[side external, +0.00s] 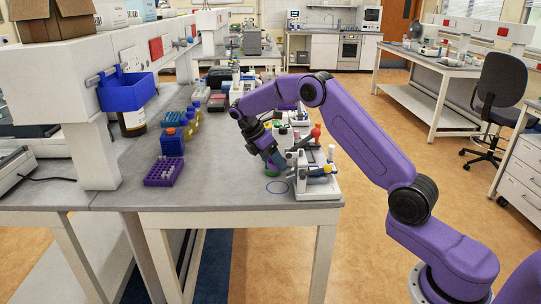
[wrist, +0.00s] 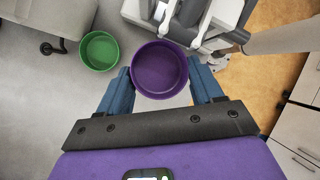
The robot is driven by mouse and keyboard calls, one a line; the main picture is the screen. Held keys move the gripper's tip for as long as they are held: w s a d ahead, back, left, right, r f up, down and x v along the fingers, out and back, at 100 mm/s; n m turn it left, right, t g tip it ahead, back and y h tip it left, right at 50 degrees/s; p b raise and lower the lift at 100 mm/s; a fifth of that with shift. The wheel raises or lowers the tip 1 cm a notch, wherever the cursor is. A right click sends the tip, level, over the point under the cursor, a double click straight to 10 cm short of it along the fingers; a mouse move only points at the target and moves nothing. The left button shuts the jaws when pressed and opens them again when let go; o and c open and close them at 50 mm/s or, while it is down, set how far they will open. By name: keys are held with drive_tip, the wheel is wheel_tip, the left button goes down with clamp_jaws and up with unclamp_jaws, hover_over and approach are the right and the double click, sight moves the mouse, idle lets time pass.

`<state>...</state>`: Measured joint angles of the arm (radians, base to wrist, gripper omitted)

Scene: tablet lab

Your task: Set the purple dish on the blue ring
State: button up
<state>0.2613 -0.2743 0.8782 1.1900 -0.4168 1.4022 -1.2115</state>
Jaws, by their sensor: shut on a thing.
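The purple dish (wrist: 159,70) sits between the two blue fingers of my gripper (wrist: 163,84) in the wrist view. The fingers press on its left and right sides, and its open top faces the camera. In the side view my gripper (side external: 275,163) is above the bench near its front right, beside the white instrument. The dish is not clearly seen there. The blue ring (side external: 277,187) is a thin outline on the grey bench top, below my gripper in the side view. I cannot make out the ring in the wrist view.
A green dish (wrist: 99,51) stands left of the purple one. A white instrument (side external: 316,182) stands right of the ring, close to my gripper. A purple tube rack (side external: 164,172) is on the left of the bench (side external: 225,190). The bench between rack and ring is clear.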

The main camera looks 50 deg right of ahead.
sight(270, 168)
drive_tip(key=shift+s+f+n+h, duration=0.2)
drive_tip(key=shift+n+h, duration=0.1)
drive_tip(key=shift+n, duration=0.2)
drive_tip(key=shift+d+f, duration=0.1)
drive_tip(key=shift+f, duration=2.9)
drive_tip(key=shift+c, duration=0.5)
drive_tip(key=shift+f, duration=0.15)
